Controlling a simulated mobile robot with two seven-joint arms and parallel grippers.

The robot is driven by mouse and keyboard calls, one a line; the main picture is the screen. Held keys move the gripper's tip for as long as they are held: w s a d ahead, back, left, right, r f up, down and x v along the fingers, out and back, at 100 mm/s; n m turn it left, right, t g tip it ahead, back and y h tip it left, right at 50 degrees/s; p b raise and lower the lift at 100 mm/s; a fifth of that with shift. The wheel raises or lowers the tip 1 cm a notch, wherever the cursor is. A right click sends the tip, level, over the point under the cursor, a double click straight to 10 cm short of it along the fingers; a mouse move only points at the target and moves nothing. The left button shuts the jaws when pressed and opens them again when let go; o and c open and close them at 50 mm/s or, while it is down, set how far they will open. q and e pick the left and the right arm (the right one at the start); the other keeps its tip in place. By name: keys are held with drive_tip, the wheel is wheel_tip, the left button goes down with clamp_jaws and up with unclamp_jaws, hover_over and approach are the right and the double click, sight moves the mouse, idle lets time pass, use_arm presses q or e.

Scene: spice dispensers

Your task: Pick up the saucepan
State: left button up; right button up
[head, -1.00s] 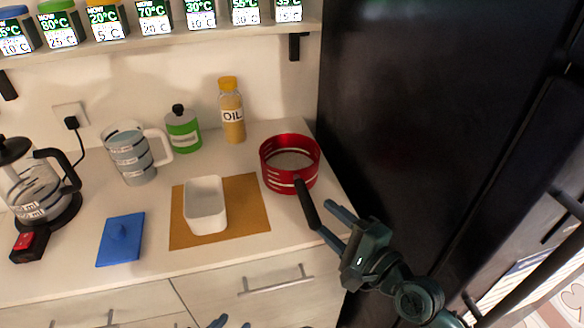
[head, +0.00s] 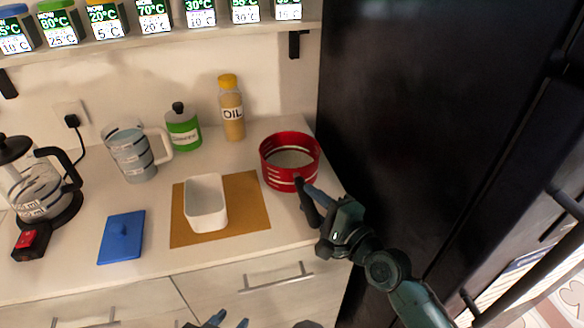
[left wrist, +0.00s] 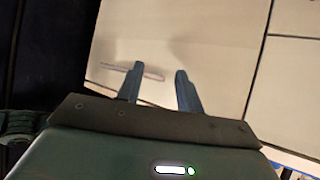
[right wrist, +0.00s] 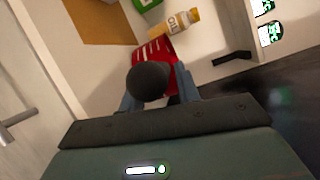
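The red saucepan (head: 290,163) stands upright near the counter's right edge, its black handle (head: 309,207) pointing to the front. My right gripper (head: 314,196) is at the handle. In the right wrist view, the handle's rounded end (right wrist: 148,80) shows between the spread fingers, and the red pan (right wrist: 155,55) lies beyond. The fingers look open around the handle; any contact is hidden. My left gripper (head: 228,320) is low at the bottom edge of the head view. In the left wrist view its fingers (left wrist: 156,85) are apart and empty, facing the cabinet front.
A white dish (head: 205,215) stands on a brown mat (head: 248,205) left of the pan. An oil bottle (head: 231,110), green canister (head: 183,130), measuring jug (head: 133,155), blue lid (head: 122,237) and coffee pot (head: 35,190) are also there. A dark fridge (head: 420,110) rises close on the right.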

clamp_jaws()
